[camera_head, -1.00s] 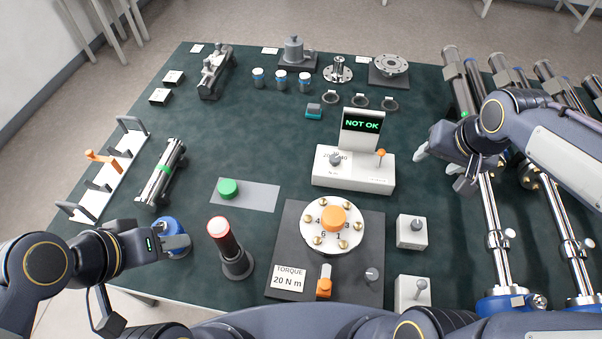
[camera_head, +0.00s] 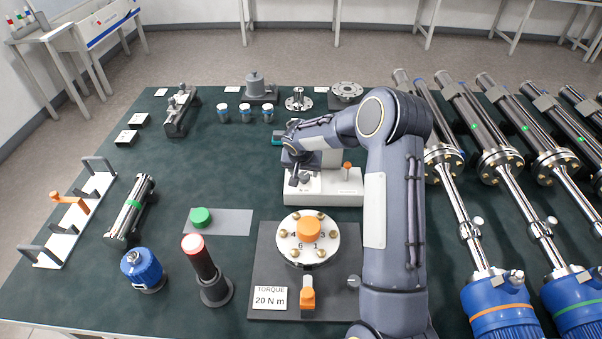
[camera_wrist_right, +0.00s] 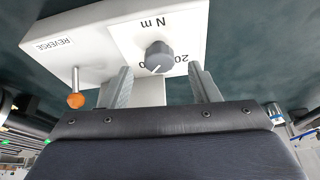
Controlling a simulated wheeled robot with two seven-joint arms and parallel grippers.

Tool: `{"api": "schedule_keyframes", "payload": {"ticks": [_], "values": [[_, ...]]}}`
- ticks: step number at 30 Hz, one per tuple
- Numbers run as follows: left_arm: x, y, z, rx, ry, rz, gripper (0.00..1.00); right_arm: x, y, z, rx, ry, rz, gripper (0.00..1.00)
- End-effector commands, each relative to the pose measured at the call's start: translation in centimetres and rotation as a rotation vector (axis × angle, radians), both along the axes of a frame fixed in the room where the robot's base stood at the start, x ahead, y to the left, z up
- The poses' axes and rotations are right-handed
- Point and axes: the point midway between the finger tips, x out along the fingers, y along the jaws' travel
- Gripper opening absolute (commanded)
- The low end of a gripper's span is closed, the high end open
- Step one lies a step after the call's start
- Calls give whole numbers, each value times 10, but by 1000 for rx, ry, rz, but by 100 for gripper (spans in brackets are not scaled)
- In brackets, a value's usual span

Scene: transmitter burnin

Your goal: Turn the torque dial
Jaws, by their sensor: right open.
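The torque dial (camera_wrist_right: 158,57) is a dark grey knob with a white mark on the white box, on a plate printed "N m" and "20". In the right wrist view it lies just beyond and between the two fingers of my right gripper (camera_wrist_right: 161,78). The gripper is open and the fingers look clear of the knob. In the head view the right gripper (camera_head: 297,178) points down over the left part of the white box (camera_head: 335,198). The box's screen is hidden behind my right arm. My left gripper is out of view.
An orange-tipped REVERSE lever (camera_head: 347,170) stands on the same box, also in the right wrist view (camera_wrist_right: 76,98). In front is a round plate with an orange hub (camera_head: 309,228) and a torque card (camera_head: 270,297). The green mat between box and green button (camera_head: 201,217) is clear.

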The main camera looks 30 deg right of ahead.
Motion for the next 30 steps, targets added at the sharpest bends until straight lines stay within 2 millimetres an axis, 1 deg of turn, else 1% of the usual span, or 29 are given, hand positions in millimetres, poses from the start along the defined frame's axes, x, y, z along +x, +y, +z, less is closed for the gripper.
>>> {"api": "schedule_keyframes", "payload": {"ticks": [3,6,9,15,16,26,30], "values": [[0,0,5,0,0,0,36,5,-4,-14,2,1,-2,55],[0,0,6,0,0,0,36,7,-5,-21,1,1,0,55],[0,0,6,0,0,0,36,8,-6,-25,1,0,1,55],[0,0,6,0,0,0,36,8,-6,-25,1,-1,0,55],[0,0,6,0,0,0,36,8,-6,-25,1,-1,0,54],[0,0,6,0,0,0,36,8,-6,-25,1,-1,0,11],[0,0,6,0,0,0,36,8,-6,-25,0,0,4,11]]}}
